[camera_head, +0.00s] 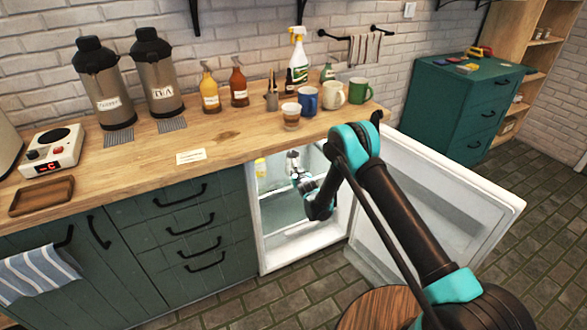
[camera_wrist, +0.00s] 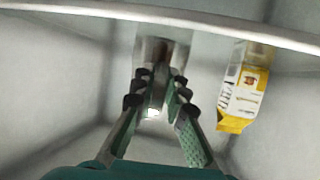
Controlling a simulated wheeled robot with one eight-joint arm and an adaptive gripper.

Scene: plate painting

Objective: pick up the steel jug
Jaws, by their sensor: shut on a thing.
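The steel jug (camera_wrist: 163,48) is a shiny grey metal shape at the fingertips in the wrist view, inside the small fridge. My gripper (camera_wrist: 158,85) is shut on it, with a finger on each side. In the head view my gripper (camera_head: 298,176) reaches through the open fridge front, and the jug (camera_head: 293,157) shows only as a small grey shape just beyond it. The jug's lower part is hidden by the fingers, and I cannot tell whether it rests on the shelf.
A yellow and white carton (camera_wrist: 241,88) stands close to the right of the jug. A pale shelf edge (camera_wrist: 110,10) crosses the wrist view. The open fridge door (camera_head: 440,200) is right of my arm, and the wooden counter (camera_head: 235,135) lies above. A round wooden stool (camera_head: 380,307) stands in front.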

